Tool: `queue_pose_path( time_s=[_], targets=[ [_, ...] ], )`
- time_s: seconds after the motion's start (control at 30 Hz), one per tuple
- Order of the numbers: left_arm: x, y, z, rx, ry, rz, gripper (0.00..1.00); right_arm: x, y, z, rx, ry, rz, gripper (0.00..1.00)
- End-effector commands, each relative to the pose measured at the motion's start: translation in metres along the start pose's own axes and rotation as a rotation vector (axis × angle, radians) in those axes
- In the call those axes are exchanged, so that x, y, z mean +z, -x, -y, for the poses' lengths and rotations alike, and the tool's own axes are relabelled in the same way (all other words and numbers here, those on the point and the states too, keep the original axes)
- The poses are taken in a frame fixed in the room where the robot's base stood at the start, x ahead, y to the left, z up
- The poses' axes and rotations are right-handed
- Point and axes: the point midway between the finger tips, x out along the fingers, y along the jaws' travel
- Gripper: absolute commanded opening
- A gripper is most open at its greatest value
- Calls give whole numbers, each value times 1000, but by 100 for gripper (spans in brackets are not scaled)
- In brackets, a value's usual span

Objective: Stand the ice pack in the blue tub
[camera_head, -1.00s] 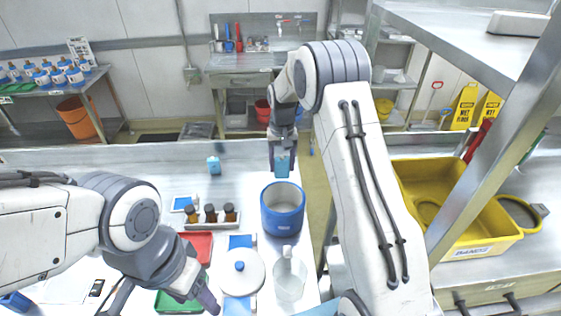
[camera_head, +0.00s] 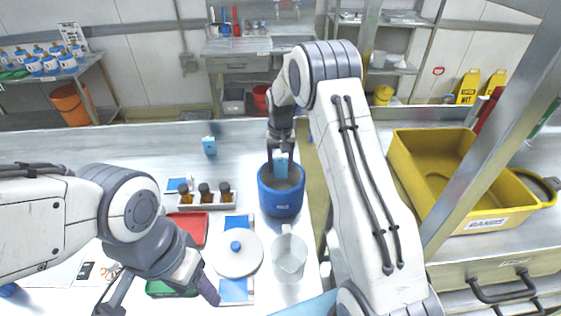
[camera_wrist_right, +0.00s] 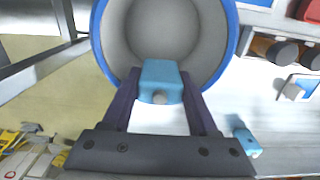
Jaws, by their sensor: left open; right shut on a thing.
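The blue tub (camera_head: 281,203) stands upright on the table, its grey inside showing. My right gripper (camera_head: 281,157) is shut on the light-blue ice pack (camera_head: 281,167) and holds it at the tub's mouth. The wrist view shows the ice pack (camera_wrist_right: 160,78) with its grey cap between the fingers, in front of the tub's opening (camera_wrist_right: 165,25). Whether the pack's lower end is below the rim I cannot tell.
A white jug (camera_head: 289,258) stands just in front of the tub, and a round white lid (camera_head: 239,254) lies to its left. A rack of brown bottles (camera_head: 205,197), a red tray (camera_head: 190,226) and a small blue bottle-like item (camera_head: 209,146) are further left. A yellow bin (camera_head: 440,180) is at right.

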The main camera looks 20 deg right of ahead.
Motion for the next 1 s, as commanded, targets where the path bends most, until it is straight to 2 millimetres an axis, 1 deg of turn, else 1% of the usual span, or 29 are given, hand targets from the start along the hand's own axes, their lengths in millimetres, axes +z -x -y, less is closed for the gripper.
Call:
queue_pose_path(
  time_s=[0.03,0.1,0.4,0.6,0.93,0.97,1.0],
  targets=[
    [0,-6,0,0,0,0,63,0,-9,0,0,0,1,24],
    [1,-10,1,0,-1,0,63,0,-16,0,0,0,0,24],
    [1,-26,2,0,-2,0,63,0,-41,0,0,0,0,24],
    [2,-30,2,0,-2,0,63,0,-49,0,0,0,-1,24],
    [2,-30,2,0,-2,0,63,0,-49,0,0,0,-1,24],
    [2,-30,2,0,-2,0,63,0,-49,0,0,0,-1,63],
    [2,-30,2,0,-2,0,63,0,-49,0,0,0,-1,79]
  ],
)
